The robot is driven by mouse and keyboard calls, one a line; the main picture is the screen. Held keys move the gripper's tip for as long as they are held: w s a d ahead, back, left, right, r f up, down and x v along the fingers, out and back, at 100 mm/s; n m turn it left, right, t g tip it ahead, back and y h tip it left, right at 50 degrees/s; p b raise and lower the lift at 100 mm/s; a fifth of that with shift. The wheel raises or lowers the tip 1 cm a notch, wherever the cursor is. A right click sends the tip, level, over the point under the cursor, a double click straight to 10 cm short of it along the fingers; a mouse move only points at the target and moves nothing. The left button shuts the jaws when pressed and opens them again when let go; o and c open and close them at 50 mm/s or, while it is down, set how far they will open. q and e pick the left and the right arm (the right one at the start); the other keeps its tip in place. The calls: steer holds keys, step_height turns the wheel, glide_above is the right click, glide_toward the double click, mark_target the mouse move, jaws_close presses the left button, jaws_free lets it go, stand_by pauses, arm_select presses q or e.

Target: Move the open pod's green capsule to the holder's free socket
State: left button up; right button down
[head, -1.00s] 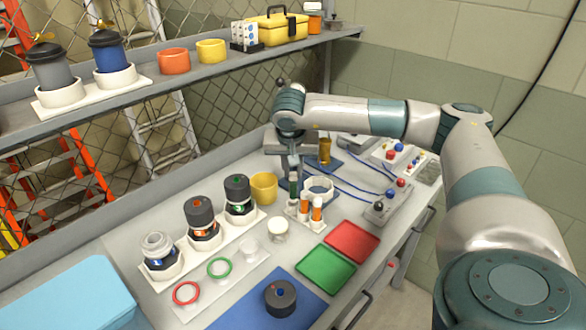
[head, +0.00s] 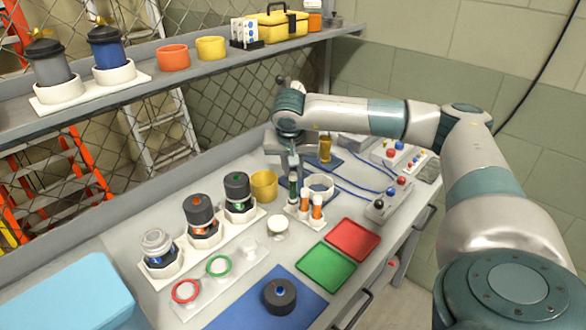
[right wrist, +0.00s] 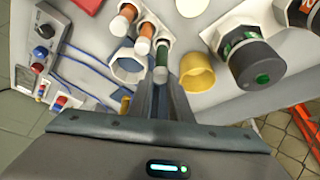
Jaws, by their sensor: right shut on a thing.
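My right gripper (head: 293,172) is shut on the green capsule (head: 293,190), which is upright at the holder. In the right wrist view, the fingers grip the green capsule (right wrist: 161,62) at its upper end. The small white holder (head: 291,212) carries two orange capsules (head: 304,202) beside the green one. The green capsule is in line with them, but I cannot tell whether its lower end is seated in a socket. The pod at the left (head: 158,250) has a pale top without a dark cap. The other two pods, orange-marked (head: 200,216) and green-marked (head: 238,191), have dark caps. My left gripper is out of view.
A yellow cup (head: 263,186) and a white hexagonal ring (head: 320,186) stand close to the holder. A small white cup (head: 278,227) is in front. Green (head: 326,266) and red (head: 353,240) trays lie to the right. A dark round cap (head: 280,296) lies on the blue mat.

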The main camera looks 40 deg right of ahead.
steer(key=shift+f+b, duration=0.45)
steer(key=shift+f, duration=0.2)
steer(key=shift+f, duration=0.1)
